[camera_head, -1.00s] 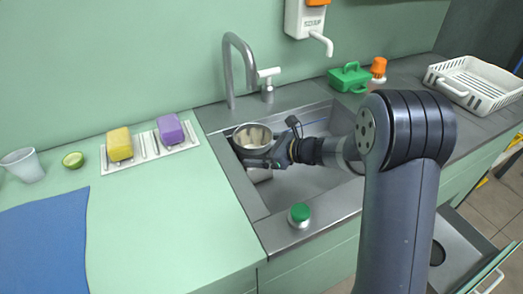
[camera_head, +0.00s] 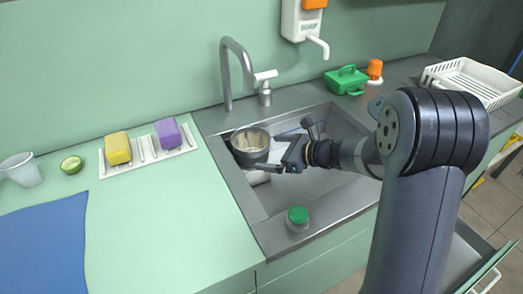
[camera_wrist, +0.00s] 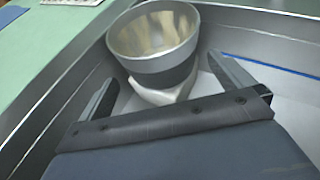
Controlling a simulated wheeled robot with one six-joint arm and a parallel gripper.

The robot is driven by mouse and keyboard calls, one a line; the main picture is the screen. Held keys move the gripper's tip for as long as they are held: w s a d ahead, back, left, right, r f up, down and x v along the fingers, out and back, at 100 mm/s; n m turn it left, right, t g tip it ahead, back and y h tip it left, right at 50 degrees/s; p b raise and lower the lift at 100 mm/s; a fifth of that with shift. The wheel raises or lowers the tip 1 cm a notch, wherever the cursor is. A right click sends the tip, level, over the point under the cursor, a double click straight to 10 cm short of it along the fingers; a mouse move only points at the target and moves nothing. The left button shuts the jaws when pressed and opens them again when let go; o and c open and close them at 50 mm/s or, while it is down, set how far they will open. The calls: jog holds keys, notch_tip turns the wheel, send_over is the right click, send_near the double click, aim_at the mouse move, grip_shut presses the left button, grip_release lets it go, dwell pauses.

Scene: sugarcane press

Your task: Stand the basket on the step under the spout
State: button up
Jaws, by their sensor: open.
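The basket is a round metal cup (camera_head: 250,140) with a dark lower band and a pale inside. It stands upright in the sink on a white step (camera_wrist: 160,95), mostly hidden under it. The grey tap spout (camera_head: 236,62) rises behind; its outlet appears above the basket in the picture. My gripper (camera_head: 288,150) is open, just right of the basket. In the wrist view the basket (camera_wrist: 152,45) is beyond and between my two spread fingers, with visible gaps at both sides, so nothing appears gripped.
The sink rim (camera_head: 258,225) surrounds the basin. A green-capped jar (camera_head: 297,218) stands at its front edge. A soap dispenser (camera_head: 303,20) hangs above. A green box (camera_head: 346,80), orange-topped bottle (camera_head: 374,72) and white rack (camera_head: 470,80) stand right.

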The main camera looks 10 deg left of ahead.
jog(key=v, duration=0.7)
jog(key=shift+p, duration=0.3)
